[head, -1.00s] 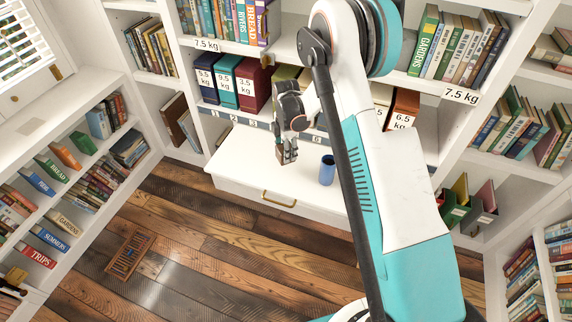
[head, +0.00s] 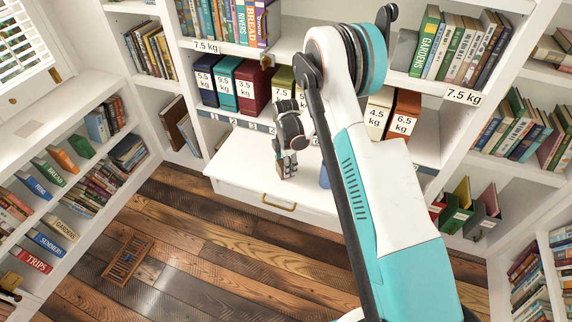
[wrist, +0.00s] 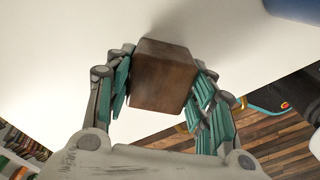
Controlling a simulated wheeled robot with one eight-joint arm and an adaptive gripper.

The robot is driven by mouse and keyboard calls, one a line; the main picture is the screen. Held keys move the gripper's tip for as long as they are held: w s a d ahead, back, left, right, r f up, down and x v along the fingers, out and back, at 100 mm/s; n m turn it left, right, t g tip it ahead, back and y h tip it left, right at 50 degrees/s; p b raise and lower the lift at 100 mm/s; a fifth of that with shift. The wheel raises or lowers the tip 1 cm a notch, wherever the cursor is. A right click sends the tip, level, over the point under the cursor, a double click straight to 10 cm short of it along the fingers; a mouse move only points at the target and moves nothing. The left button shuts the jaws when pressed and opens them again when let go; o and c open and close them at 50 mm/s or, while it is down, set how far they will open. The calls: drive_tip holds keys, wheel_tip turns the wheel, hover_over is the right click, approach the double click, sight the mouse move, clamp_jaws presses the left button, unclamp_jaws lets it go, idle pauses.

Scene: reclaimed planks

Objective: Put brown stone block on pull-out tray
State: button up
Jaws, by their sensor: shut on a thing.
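The brown stone block (wrist: 163,78) is between the fingers of my gripper (wrist: 160,90) in the wrist view, and the fingers are shut on it. In the head view my gripper (head: 285,172) is low over the white pull-out tray (head: 235,172), near its front edge, with the block small and mostly hidden. The tray's white top also shows behind the block in the wrist view (wrist: 60,60). I cannot tell whether the block touches the tray.
A blue cup (head: 324,177) stands on the tray to the right, partly behind my arm. Weight-labelled binders (head: 252,88) line the shelf behind. The tray's left part is clear. A brown slatted thing (head: 128,260) lies on the plank floor.

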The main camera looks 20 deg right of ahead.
drive_tip(key=o, duration=1.7)
drive_tip(key=shift+c, duration=0.2)
drive_tip(key=shift+r, duration=0.1)
drive_tip(key=s+r+m+t+p, duration=0.1)
drive_tip(key=s+r+m+p, duration=0.1)
drive_tip(key=r, duration=1.1)
drive_tip(key=s+r+m+p, duration=0.2)
drive_tip(key=r+p, duration=0.1)
drive_tip(key=r, duration=0.9)
drive_tip(key=s+r+m+t, duration=0.2)
drive_tip(key=s+r+m, duration=0.3)
drive_tip(key=s+r, duration=0.55)
drive_tip(key=s+r+m+t, duration=0.2)
drive_tip(key=s+m, duration=0.3)
drive_tip(key=s, duration=0.4)
drive_tip(key=s+r+m+t, duration=0.2)
drive_tip(key=s+m, duration=0.3)
drive_tip(key=s, duration=0.5)
drive_tip(key=shift+s+r+m, duration=0.15)
drive_tip(key=shift+r+m, duration=0.25)
drive_tip(key=shift+r, duration=0.4)
